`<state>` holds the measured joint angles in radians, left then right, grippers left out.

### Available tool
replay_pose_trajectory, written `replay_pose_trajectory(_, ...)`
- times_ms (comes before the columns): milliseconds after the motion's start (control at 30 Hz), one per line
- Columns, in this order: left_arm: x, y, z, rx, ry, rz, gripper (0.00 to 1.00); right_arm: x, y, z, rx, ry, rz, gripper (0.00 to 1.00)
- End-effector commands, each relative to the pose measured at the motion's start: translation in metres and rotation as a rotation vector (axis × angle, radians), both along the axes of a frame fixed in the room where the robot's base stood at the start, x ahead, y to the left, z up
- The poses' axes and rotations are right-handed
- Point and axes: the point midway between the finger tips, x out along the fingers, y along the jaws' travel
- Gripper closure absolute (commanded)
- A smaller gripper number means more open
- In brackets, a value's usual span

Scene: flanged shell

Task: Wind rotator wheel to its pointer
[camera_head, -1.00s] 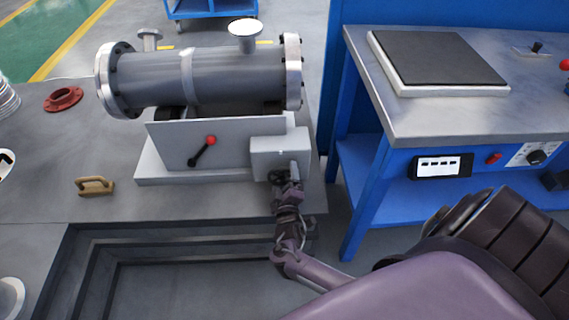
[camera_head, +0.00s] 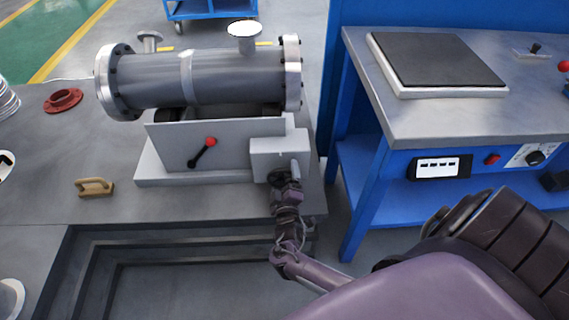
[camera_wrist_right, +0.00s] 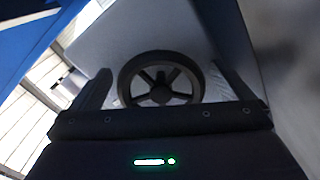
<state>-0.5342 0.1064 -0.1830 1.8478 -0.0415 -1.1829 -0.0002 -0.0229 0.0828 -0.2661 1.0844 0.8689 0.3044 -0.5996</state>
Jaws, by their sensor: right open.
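The rotator wheel is a dark spoked handwheel (camera_wrist_right: 161,80) on the front of a pale grey box (camera_head: 279,158) at the right end of the rotator stand. My right gripper (camera_head: 279,177) is at the wheel and hides most of it in the head view. In the right wrist view my right gripper (camera_wrist_right: 165,88) is open, with one finger on each side of the wheel and a gap visible at the left finger. No pointer can be made out. A grey flanged shell (camera_head: 215,78) lies on the stand above. My left gripper is not in view.
A black lever with a red knob (camera_head: 204,151) is on the stand's front plate. A tan handle block (camera_head: 95,187) and a red flange ring (camera_head: 63,100) lie on the grey deck. A blue workbench (camera_head: 400,120) stands close on the right.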

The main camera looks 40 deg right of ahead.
Motion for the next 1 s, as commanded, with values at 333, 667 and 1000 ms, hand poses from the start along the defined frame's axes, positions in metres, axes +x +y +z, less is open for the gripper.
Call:
replay_pose_trajectory(333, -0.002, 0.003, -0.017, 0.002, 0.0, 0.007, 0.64, -0.03, 0.018, 0.0, 0.002, 0.003, 0.001, 0.01)
replay_pose_trajectory(667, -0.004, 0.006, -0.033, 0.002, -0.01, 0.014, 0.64, -0.065, 0.04, 0.0, 0.0, 0.001, 0.0, 0.01)
replay_pose_trajectory(1000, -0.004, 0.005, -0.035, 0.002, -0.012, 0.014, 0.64, -0.066, 0.041, -0.001, 0.006, -0.004, 0.0, 0.01)
